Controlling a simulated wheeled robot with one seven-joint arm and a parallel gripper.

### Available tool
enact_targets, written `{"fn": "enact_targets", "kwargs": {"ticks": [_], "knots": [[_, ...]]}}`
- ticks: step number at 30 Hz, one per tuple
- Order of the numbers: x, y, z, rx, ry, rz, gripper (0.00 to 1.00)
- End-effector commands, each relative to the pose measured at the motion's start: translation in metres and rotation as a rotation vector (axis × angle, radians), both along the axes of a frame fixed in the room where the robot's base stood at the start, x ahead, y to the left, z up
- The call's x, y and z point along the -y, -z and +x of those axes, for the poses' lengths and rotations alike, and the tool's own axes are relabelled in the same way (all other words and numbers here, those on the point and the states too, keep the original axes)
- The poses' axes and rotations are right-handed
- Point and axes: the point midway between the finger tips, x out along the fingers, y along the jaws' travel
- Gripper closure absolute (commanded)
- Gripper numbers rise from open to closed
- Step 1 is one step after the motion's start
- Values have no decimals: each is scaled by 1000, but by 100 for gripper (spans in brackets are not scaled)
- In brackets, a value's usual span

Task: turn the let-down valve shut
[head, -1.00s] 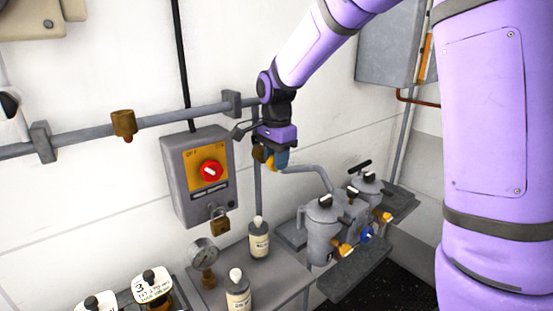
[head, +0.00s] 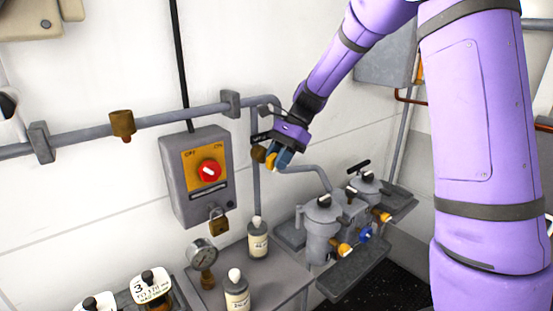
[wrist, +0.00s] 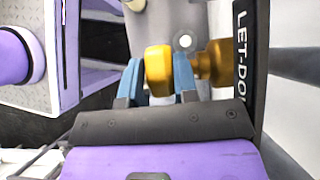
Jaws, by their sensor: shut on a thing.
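The let-down valve sits on the pipe at the wall, right of the switch box. Its brass body (head: 258,154) shows beside my gripper, and in the wrist view (wrist: 215,62) it lies right of the fingers. Its yellow handle (wrist: 158,70) is between my blue fingertips. My gripper (head: 277,160) is shut on this handle, reaching it from the upper right with the wrist tilted. A black label (wrist: 243,60) reading "LET-DO…" stands close to the right finger; its end is cut off. The fingers hide part of the handle.
A grey switch box (head: 197,180) with a red knob and a padlock is left of the valve. Grey filter canisters (head: 322,225) stand below right. Bottles (head: 258,240) and a gauge (head: 203,254) stand below. A pipe (head: 180,115) runs along the wall.

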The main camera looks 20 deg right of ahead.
Motion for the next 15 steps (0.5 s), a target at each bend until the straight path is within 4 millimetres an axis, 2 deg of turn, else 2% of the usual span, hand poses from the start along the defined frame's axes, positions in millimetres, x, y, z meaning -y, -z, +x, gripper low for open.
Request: {"fn": "enact_targets", "kwargs": {"ticks": [15], "knots": [[5,5,2,-151,3,468,96]]}}
